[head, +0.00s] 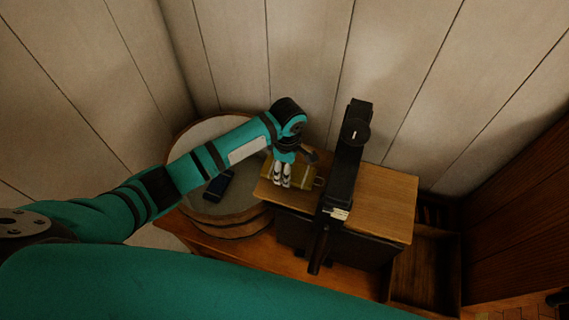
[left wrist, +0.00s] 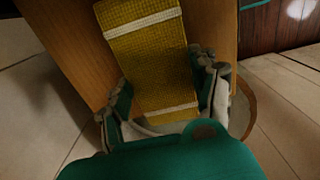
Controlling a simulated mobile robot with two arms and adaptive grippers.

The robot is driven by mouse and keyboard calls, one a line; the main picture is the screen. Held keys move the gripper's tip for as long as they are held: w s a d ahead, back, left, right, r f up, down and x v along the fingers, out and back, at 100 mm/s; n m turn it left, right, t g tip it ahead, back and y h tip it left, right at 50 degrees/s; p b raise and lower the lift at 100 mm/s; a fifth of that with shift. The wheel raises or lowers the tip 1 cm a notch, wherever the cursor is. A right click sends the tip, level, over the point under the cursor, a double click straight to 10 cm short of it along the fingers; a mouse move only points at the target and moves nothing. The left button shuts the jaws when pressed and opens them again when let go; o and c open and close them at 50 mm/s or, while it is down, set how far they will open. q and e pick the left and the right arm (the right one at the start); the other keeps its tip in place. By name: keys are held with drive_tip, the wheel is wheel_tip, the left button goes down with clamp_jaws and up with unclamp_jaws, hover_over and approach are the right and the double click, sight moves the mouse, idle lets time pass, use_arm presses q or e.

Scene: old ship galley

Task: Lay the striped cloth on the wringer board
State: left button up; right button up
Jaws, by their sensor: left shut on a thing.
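The striped cloth (head: 306,173) is yellow with pale stripes. It is over the left part of the wooden wringer board (head: 392,203); I cannot tell whether it rests flat on it. My left gripper (head: 282,184) is shut on the cloth, pointing down. In the left wrist view the cloth (left wrist: 150,50) runs out from between the fingers of my left gripper (left wrist: 165,95), with the wooden board (left wrist: 210,30) behind it. The gripper hides part of the cloth in the head view. My right gripper is not in view.
The black wringer frame (head: 346,165) stands across the board, just right of the cloth. The board's right part is bare. The plank wall is close behind.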

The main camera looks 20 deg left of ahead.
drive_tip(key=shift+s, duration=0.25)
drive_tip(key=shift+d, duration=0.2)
use_arm(q)
drive_tip(key=o, duration=1.3)
drive_tip(key=shift+c, duration=0.2)
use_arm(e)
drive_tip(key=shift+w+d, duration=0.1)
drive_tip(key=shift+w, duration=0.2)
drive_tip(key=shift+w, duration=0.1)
